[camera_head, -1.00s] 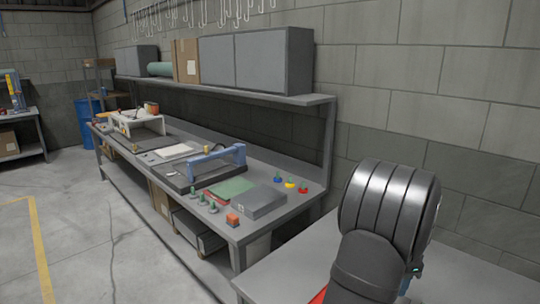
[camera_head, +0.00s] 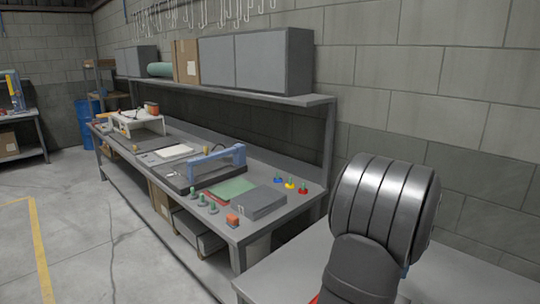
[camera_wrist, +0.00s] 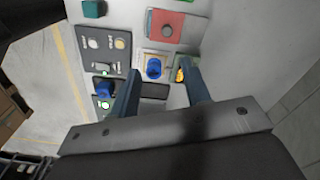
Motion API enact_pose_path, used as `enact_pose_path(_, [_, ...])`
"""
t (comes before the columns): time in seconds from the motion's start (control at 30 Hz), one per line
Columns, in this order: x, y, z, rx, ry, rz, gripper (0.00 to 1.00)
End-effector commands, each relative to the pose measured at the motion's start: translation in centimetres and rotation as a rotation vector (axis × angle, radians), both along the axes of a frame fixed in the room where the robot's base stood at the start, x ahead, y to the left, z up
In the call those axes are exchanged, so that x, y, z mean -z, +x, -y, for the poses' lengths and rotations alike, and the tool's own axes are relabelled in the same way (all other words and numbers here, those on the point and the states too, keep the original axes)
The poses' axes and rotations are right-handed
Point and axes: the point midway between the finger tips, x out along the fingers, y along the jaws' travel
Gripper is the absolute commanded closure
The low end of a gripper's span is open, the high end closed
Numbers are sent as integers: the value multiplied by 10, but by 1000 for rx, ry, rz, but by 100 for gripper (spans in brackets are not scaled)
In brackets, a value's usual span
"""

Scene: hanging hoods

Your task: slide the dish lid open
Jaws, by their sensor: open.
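My gripper (camera_wrist: 160,74) is open in the wrist view, its two dark fingers apart with nothing held between them. Beyond the fingertips is a pale panel with coloured fittings. A round blue piece (camera_wrist: 154,69) on a cream square lies between the fingertips. A small orange piece (camera_wrist: 181,74) on a green patch is beside the right fingertip. I cannot tell which fitting is the dish lid. In the head view my arm hides the panel and the gripper.
A red block (camera_wrist: 166,26) with a grey knob and a teal block (camera_wrist: 92,8) stand on the panel. A grey plate (camera_wrist: 105,43) with round buttons is at left. In the head view a long workbench (camera_head: 262,222) stands left of my arm, below a shelf (camera_head: 290,98).

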Motion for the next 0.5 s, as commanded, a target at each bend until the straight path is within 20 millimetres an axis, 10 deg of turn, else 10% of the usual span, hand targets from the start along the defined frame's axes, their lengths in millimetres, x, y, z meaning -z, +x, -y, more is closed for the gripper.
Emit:
enact_pose_path(0.3, [0,0,0,9,0,0,59])
enact_pose_path(0.5, [0,0,0,8,0,0,98])
